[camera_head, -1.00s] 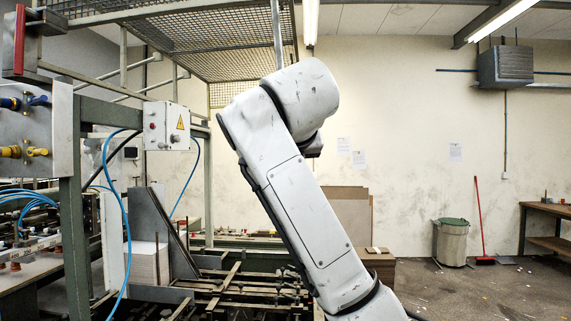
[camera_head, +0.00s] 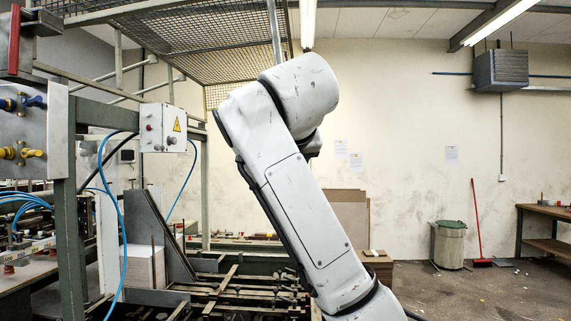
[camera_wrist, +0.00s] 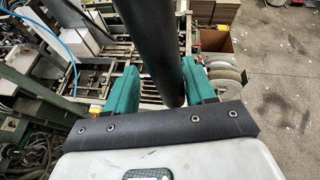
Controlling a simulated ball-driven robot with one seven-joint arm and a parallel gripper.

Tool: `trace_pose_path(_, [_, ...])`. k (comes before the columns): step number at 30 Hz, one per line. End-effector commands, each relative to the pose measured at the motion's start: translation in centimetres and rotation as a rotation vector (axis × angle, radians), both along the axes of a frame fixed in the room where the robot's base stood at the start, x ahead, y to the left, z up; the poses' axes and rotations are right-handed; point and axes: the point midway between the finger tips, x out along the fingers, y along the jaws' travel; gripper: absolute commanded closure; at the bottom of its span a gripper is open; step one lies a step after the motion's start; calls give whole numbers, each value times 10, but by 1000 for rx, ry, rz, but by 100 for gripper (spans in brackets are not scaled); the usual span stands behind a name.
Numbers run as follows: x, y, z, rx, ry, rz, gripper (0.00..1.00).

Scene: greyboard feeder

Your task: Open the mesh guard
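The mesh guard (camera_head: 205,32) is a rusty wire-mesh panel in a frame, high over the machine at the upper left of the head view. A grey upright bar (camera_head: 274,30) meets its right end and passes behind my arm. In the wrist view my gripper (camera_wrist: 162,92) has two green fingers standing apart. A thick dark round bar (camera_wrist: 155,40) runs down between them and ends near the palm. I cannot tell whether the fingers press on it, or whether it is the guard's bar. The head view does not show my gripper, hidden by my white arm.
The green machine frame (camera_head: 68,200), a control box (camera_head: 163,127) and blue hoses stand at the left. Brown boards (camera_head: 350,215) lean behind my arm. A bin (camera_head: 449,243), a red broom (camera_head: 476,225) and a bench (camera_head: 545,212) are along the wall. Floor at the right is mostly clear.

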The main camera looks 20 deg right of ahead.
Motion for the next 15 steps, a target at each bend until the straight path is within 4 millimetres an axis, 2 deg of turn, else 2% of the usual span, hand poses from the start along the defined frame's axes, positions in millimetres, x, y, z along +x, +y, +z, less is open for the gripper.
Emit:
trace_pose_path(7, [-38,15,17,-3,-8,7,50])
trace_pose_path(9, [-44,18,23,-1,-8,10,50])
trace_pose_path(15, [-55,18,26,0,-6,3,50])
